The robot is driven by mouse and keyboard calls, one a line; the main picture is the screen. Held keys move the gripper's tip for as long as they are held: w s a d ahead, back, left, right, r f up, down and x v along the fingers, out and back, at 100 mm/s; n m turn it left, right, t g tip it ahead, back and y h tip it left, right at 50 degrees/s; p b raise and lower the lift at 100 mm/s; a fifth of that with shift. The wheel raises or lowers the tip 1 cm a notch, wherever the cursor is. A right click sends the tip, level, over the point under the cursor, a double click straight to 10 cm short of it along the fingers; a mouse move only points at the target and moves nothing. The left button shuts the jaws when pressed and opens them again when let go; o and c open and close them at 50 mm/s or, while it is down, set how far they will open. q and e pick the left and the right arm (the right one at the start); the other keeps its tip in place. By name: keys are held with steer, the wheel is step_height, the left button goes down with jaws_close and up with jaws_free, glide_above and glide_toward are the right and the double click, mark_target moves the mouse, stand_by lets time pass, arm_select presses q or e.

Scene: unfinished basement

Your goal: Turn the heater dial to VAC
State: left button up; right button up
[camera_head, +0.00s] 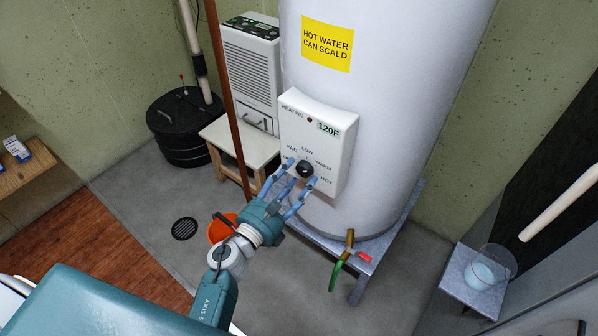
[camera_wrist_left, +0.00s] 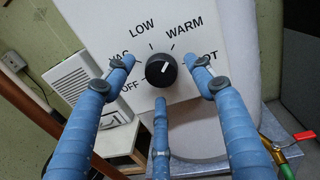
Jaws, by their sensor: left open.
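The heater control box (camera_head: 340,143) is a white panel on the front of the tall white tank. Its black round dial (camera_head: 305,169) has OFF, VAC, LOW, WARM and HOT printed around it. In the wrist view the dial (camera_wrist_left: 161,70) has a white mark that points up and right, roughly toward WARM. My left gripper (camera_head: 302,172) is open, with its blue fingers spread around the dial. In the wrist view two fingertips stand left and right of the dial and a third below it; contact is not clear. The fingers partly cover VAC and HOT. My right gripper is not in view.
The tank (camera_head: 385,80) stands on a metal stand (camera_head: 362,262) with a brass valve and green hose (camera_head: 342,260). A dehumidifier (camera_head: 252,75) sits on a small stool (camera_head: 240,140) at left. An orange bucket (camera_head: 222,229) is behind my left wrist. A glass container (camera_head: 490,265) stands at right.

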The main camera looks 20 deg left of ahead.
arm_select(q)
steer(key=shift+x, duration=0.8)
steer(key=shift+w, duration=0.1)
steer(key=shift+c, duration=0.7)
steer(key=c, duration=1)
steer(key=shift+r, duration=0.1)
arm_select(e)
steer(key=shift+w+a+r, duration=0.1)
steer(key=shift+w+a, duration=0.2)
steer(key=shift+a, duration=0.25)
arm_select(q)
steer(key=shift+r, duration=0.1)
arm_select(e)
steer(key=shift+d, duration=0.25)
